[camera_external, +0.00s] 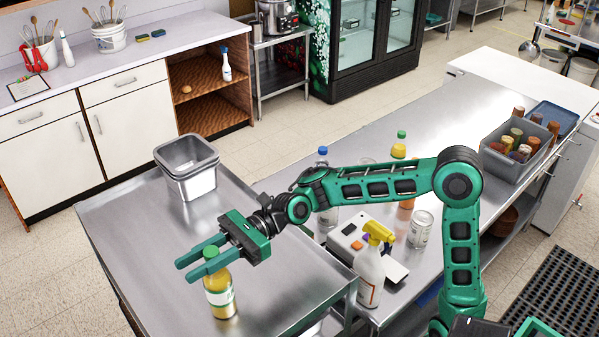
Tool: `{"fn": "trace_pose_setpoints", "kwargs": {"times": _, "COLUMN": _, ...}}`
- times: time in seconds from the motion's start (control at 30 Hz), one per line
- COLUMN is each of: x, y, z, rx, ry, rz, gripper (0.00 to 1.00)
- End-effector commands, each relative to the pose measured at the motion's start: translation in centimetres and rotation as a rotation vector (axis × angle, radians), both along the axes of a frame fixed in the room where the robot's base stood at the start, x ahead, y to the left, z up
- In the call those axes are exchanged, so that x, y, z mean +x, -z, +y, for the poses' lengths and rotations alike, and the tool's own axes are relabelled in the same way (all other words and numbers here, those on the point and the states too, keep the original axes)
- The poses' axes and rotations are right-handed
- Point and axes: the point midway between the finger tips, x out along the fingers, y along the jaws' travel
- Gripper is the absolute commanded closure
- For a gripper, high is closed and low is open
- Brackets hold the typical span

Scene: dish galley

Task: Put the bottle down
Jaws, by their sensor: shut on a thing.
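The bottle (220,294) has yellow contents, a pale label and a green cap. It is upright at the front of the left steel table (150,235). My gripper (193,267) reaches over from the right, with its green fingers on either side of the bottle's cap and neck. The gripper is shut on the bottle at its top. The bottle's base appears at or just above the tabletop; I cannot tell if it touches.
Steel pans (188,168) stand at the table's back. A grey bin (510,165) of jars is farther right. The table left of the bottle is clear.

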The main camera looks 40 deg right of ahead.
Motion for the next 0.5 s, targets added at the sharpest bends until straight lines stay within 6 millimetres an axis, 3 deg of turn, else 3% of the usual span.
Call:
{"fn": "trace_pose_setpoints", "kwargs": {"times": 0.07, "x": -0.01, "y": 0.05, "z": 0.01, "rx": 0.001, "ry": 0.0, "rz": 0.0, "gripper": 1.0}}
{"fn": "trace_pose_setpoints", "kwargs": {"times": 0.1, "x": 0.01, "y": 0.2, "z": -0.01, "rx": 0.0, "ry": 0.0, "rz": 0.001, "gripper": 0.72}}
{"fn": "trace_pose_setpoints", "kwargs": {"times": 0.17, "x": 0.01, "y": 0.17, "z": -0.01, "rx": 0.0, "ry": 0.0, "rz": 0.001, "gripper": 0.58}}
{"fn": "trace_pose_setpoints", "kwargs": {"times": 0.5, "x": 0.0, "y": 0.0, "z": 0.0, "rx": 0.0, "ry": 0.0, "rz": -0.001, "gripper": 0.56}}
